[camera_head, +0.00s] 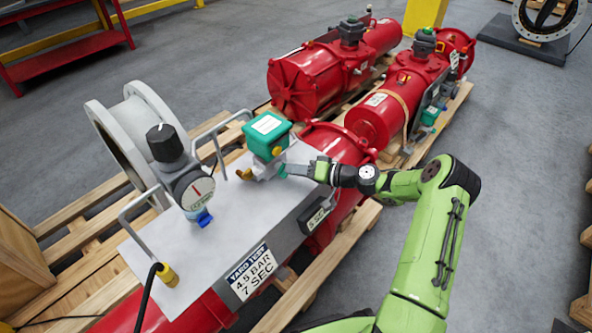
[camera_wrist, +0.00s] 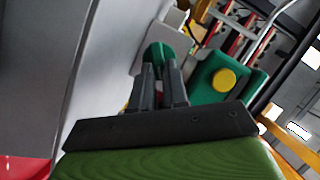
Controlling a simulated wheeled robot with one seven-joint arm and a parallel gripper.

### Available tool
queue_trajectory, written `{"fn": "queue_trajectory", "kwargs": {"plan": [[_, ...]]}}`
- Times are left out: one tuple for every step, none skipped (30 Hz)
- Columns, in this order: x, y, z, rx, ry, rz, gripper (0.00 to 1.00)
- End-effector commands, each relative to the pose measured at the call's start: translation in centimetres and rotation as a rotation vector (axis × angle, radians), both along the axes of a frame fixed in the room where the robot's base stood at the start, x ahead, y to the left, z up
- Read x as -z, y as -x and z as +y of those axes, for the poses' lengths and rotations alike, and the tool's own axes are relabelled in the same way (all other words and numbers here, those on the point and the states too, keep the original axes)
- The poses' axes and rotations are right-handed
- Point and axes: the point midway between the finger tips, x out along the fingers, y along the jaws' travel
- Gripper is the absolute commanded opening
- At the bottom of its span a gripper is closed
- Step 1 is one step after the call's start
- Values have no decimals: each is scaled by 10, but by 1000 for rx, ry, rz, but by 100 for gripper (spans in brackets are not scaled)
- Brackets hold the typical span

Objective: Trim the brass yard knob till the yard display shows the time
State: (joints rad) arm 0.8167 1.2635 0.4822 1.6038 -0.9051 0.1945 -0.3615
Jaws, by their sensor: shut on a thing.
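My gripper (camera_head: 287,171) reaches in from the right to the valve block under the teal box (camera_head: 267,134). It is shut on a small green part, which shows between and beyond the fingers in the wrist view (camera_wrist: 156,56); the fingers hide much of it. One brass knob (camera_head: 245,174) sits low on the left of the block, apart from my gripper. Another brass round part (camera_head: 277,151) is on the teal box; a yellow-brass disc (camera_wrist: 224,80) shows in the wrist view. The dark display (camera_head: 318,214) on the panel's edge seems to end in "SEC"; its digit is unclear.
A sign (camera_head: 252,272) reads "YARD TEST 4.5 BAR 7 SEC". A gauge (camera_head: 194,189) with a black knob stands on the grey panel (camera_head: 165,262). Metal hoop handles (camera_head: 135,208) rise beside it. Red actuators (camera_head: 310,82) lie on pallets behind.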

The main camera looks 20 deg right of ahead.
Motion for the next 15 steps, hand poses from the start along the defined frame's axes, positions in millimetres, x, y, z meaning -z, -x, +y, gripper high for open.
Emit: {"fn": "queue_trajectory", "kwargs": {"plan": [[0,0,0,1,-1,0,0],[0,0,0,1,-1,0,0],[0,0,0,1,-1,0,0],[0,0,0,1,-1,0,0],[0,0,0,1,-1,0,0],[0,0,0,2,-1,0,0],[0,0,0,2,-1,0,0],[0,0,0,2,-1,0,0],[0,0,0,2,-1,0,0],[0,0,0,2,-1,0,15],[0,0,0,2,-1,-1,20],[0,0,0,2,-1,-1,26],[0,0,0,2,-1,-1,31],[0,0,0,1,0,0,35],[0,0,0,1,0,0,39]]}}
